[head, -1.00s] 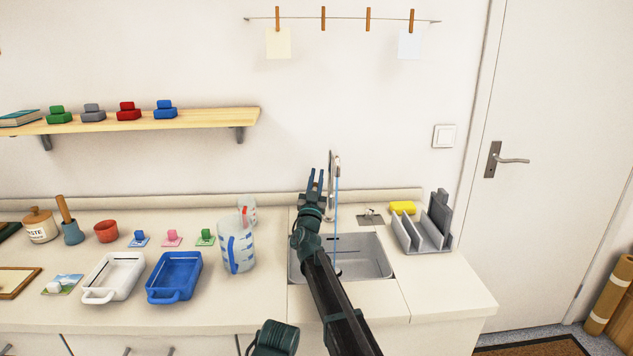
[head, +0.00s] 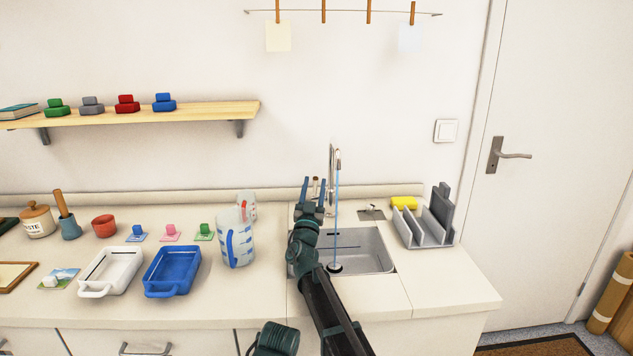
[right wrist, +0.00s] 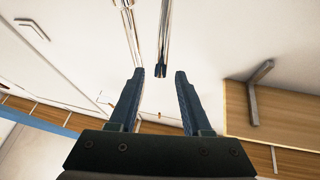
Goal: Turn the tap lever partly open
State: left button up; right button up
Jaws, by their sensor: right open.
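The chrome tap (head: 332,172) stands upright behind the sink (head: 368,240). A thin blue stream of water (head: 337,215) falls from its spout into the basin. My right gripper (head: 313,182) is open at the left of the tap, its fingers pointing up and away. A small pale-tipped piece shows between the fingers; I cannot tell if it is the tap lever. In the right wrist view the open gripper (right wrist: 158,73) is empty, with the chrome tap pipes (right wrist: 164,40) beyond the fingertips. The lever is not clearly seen. My left gripper is out of view.
A measuring jug (head: 237,243) stands left of the sink, with a second clear vessel behind. A grey rack (head: 425,230) and a yellow sponge (head: 404,203) are to the right. Blue (head: 172,272) and white (head: 110,272) trays lie further left. The right front counter is clear.

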jog(key=s+a, duration=0.2)
jog(key=s, duration=0.9)
jog(key=shift+a+r, duration=0.15)
jog(key=shift+a, duration=0.1)
jog(key=shift+c, duration=0.2)
